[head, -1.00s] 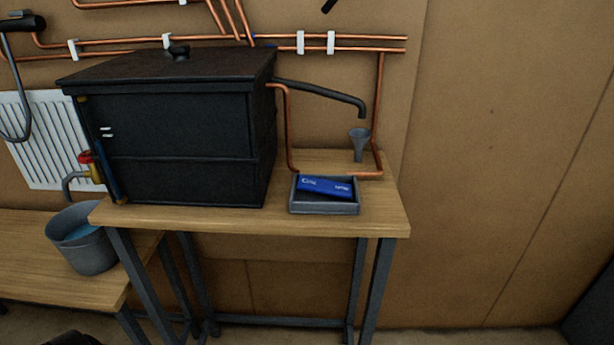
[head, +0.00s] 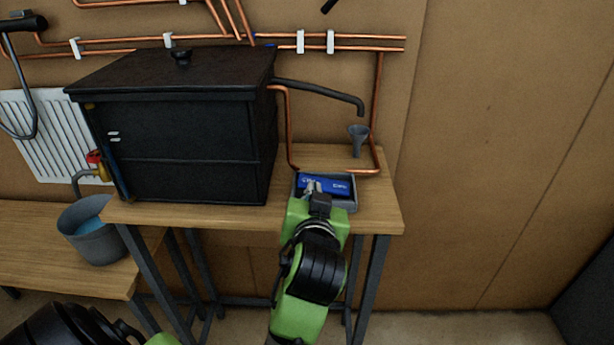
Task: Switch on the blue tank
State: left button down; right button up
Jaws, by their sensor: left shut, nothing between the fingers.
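A large black box-shaped tank (head: 185,140) with a lidded top stands on a wooden table. A thin blue strip shows at its left front edge, and its body looks black, not blue. A red-handled brass tap (head: 97,165) is on its left side. A small blue box (head: 340,184) with white print lies in a grey tray (head: 351,206) right of the tank. My left gripper (head: 313,187) is shut and empty. It is over the tray's front edge at the blue box and hides part of both; I cannot tell whether it touches the box. My right gripper is out of view.
The table (head: 210,215) is narrow. A grey funnel (head: 358,140) stands behind the tray under a dark spout (head: 320,93). Copper pipes (head: 380,110) run along the wall. A grey bucket (head: 93,235) with blue liquid is below the tap. A white radiator (head: 60,140) hangs at the left.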

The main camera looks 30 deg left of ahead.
pick_arm(q)
jog(key=shift+s+a+r+y, duration=0.1)
jog(key=shift+a+r+y, duration=0.1)
jog(key=shift+r, duration=0.3)
jog(key=shift+s+a+r+y, duration=0.1)
jog(key=shift+a+r+y, duration=0.1)
jog(key=shift+r, duration=0.3)
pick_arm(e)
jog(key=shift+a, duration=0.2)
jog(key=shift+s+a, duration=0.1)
pick_arm(q)
jog(key=p, duration=0.4)
send_over(307, 180)
jog(key=s+d, duration=0.2)
notch_tip(307, 180, down, 2)
jog(key=f, duration=0.2)
jog(key=f+p, duration=0.1)
jog(key=shift+a+f, duration=0.25)
jog(key=shift+f, duration=0.05)
jog(key=shift+s+f, duration=0.2)
jog(key=shift+f, duration=0.1)
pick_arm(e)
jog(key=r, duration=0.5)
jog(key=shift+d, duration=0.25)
pick_arm(q)
jog(key=shift+w+f, duration=0.1)
jog(key=shift+f, duration=0.05)
